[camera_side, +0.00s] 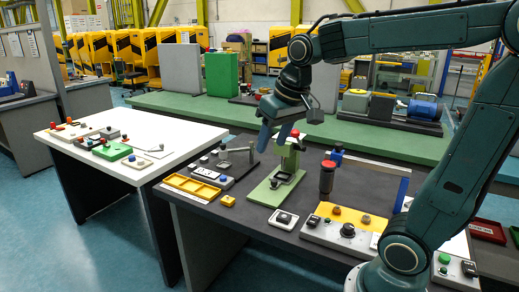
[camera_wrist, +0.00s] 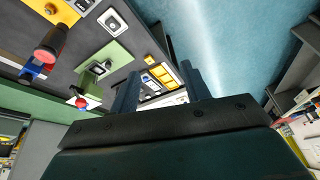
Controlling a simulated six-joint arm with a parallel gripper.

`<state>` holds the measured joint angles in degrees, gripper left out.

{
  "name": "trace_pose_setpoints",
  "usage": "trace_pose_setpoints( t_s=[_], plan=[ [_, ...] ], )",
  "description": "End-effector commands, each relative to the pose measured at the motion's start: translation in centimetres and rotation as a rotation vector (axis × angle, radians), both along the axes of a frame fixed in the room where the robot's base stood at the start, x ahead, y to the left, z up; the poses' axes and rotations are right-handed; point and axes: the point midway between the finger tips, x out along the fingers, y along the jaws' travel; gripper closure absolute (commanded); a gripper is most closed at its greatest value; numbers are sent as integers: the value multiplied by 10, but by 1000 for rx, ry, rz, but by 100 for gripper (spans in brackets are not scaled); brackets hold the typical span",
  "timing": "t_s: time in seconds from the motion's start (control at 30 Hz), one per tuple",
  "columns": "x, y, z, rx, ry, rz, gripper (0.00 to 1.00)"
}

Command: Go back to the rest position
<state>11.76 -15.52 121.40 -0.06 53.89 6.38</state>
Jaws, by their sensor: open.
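My gripper (camera_side: 273,146) hangs above the dark table, fingers pointing down, near the top of a green stand with a red knob (camera_side: 295,134). Its two fingers are apart with nothing seen between them. In the wrist view, my gripper (camera_wrist: 160,70) shows two separate fingers, with the green stand's base (camera_wrist: 108,66) and a yellow tray (camera_wrist: 165,74) beyond them. The side view does not settle how far the fingers are from the stand in depth.
The dark table holds a yellow tray (camera_side: 191,187), a dark red-topped cylinder (camera_side: 327,178), a blue-ended bar (camera_side: 375,165) and a yellow-topped control box (camera_side: 345,222). A white table (camera_side: 130,150) stands to the left. Free air surrounds my gripper on the left.

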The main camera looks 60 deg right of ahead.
Motion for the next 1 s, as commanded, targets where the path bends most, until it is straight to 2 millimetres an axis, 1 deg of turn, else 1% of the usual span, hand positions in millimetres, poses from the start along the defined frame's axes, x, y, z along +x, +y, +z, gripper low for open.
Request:
trace_pose_setpoints(
  t_s=[0.03,0.2,0.4,0.5,0.6,0.7,0.8,1.0],
  plan=[
    [-11,8,1,-6,-14,26,53],
    [-45,29,-2,-22,-48,109,53],
    [-83,48,-12,-40,-89,202,53],
    [-99,54,-19,-49,-107,244,53],
    [-111,59,-24,-54,-121,275,53],
    [-119,61,-29,-58,-130,295,53],
    [-123,63,-31,-60,-133,305,53],
    [-123,63,-32,-60,-134,307,53]
  ],
)
